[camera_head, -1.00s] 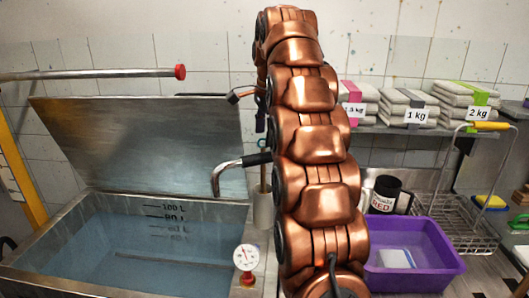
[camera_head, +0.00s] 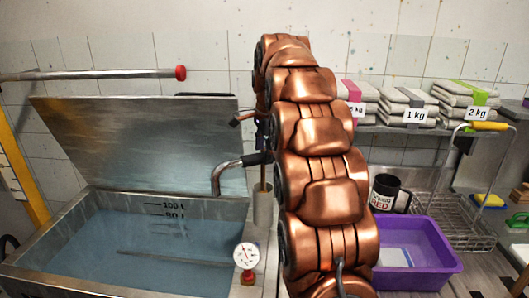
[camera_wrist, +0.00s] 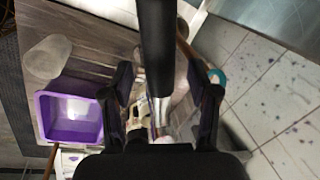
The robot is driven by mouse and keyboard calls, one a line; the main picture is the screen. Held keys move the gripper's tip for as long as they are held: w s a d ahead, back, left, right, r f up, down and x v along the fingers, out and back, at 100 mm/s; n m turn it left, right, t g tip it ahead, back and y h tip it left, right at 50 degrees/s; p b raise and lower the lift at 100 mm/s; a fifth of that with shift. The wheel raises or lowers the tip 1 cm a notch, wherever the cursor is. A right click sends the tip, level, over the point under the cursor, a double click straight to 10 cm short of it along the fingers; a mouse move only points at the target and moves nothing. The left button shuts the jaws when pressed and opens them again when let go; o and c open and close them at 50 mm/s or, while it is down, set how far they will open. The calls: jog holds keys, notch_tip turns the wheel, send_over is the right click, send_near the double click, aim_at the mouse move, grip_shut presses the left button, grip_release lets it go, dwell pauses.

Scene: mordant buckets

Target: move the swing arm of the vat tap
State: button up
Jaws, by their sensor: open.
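The vat tap's swing arm (camera_head: 217,178) is a bent steel pipe over the right edge of the vat (camera_head: 70,219). Its black grip (camera_head: 255,159) runs right, partly behind my copper arm. In the wrist view a black bar, which looks like the same grip (camera_wrist: 156,45), runs down between the fingers of my gripper (camera_wrist: 160,80), with steel below it. My gripper is open, with one finger on each side of the bar and gaps showing. Whether anything touches it I cannot tell. In the head view my gripper is mostly hidden behind my arm.
The vat holds bluish water; its steel lid (camera_head: 135,140) stands open behind. A dial thermometer (camera_head: 246,257) sits at the vat's right rim. To the right are a purple basin (camera_head: 440,277), a mug (camera_head: 386,193) and a wire basket (camera_head: 468,227). Folded cloth stacks (camera_head: 407,101) lie on a shelf.

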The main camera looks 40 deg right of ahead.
jog(key=shift+w+f, duration=0.1)
jog(key=shift+f, duration=0.6)
grip_shut()
jog(key=shift+d, duration=0.1)
